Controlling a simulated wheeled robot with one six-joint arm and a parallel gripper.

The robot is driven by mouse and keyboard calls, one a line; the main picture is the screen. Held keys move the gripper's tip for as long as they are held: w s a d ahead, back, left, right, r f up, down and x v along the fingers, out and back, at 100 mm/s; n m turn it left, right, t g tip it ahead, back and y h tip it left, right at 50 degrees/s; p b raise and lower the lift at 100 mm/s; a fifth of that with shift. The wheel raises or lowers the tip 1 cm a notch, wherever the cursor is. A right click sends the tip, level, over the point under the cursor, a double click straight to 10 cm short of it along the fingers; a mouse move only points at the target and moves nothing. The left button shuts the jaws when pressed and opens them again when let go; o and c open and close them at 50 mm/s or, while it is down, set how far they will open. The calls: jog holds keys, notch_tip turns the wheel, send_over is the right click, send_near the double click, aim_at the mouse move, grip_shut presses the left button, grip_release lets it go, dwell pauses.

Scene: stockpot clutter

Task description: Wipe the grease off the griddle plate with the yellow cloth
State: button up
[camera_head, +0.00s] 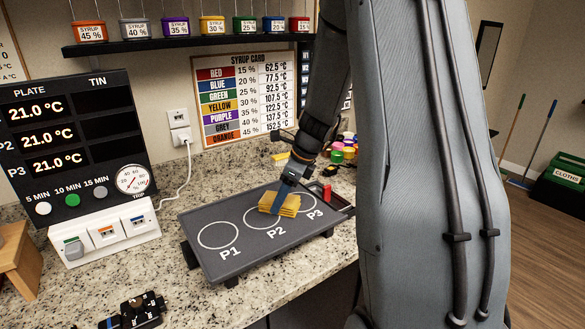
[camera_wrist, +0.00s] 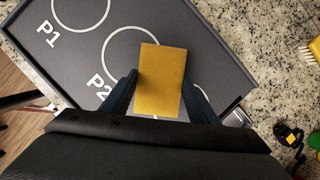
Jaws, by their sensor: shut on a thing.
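The dark grey griddle plate (camera_head: 205,258) lies on the granite counter, with white circles marked P1, P2 and P3. It also fills much of the wrist view (camera_wrist: 85,55). The yellow cloth (camera_head: 280,205) looks like a folded, layered pad over the P2 circle. In the wrist view the cloth (camera_wrist: 161,75) sits between both fingers. My gripper (camera_head: 281,199) is shut on the cloth, which is at or just above the plate; I cannot tell whether they touch. No grease shows clearly on the visible plate. My arm hides part of the plate's right side.
A display panel (camera_head: 70,140) and white switch box (camera_head: 105,236) stand left of the plate. A white cable runs to the wall socket (camera_head: 179,120). Several small coloured items (camera_head: 343,150) lie behind the plate. A black device (camera_head: 135,311) is at the front counter edge.

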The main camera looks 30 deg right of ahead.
aim_at(289, 195)
jog(key=shift+w+d, duration=0.1)
jog(key=shift+d, duration=1.15)
jog(key=shift+d+r+p, duration=0.1)
jog(key=shift+d+p, duration=0.15)
jog(key=shift+p, duration=0.15)
notch_tip(289, 195, up, 3)
jog(key=shift+a+r+p, duration=0.1)
jog(key=shift+r+p, duration=0.1)
jog(key=shift+p, duration=1)
jog(key=shift+r+p, duration=1.8)
jog(key=shift+r, duration=0.45)
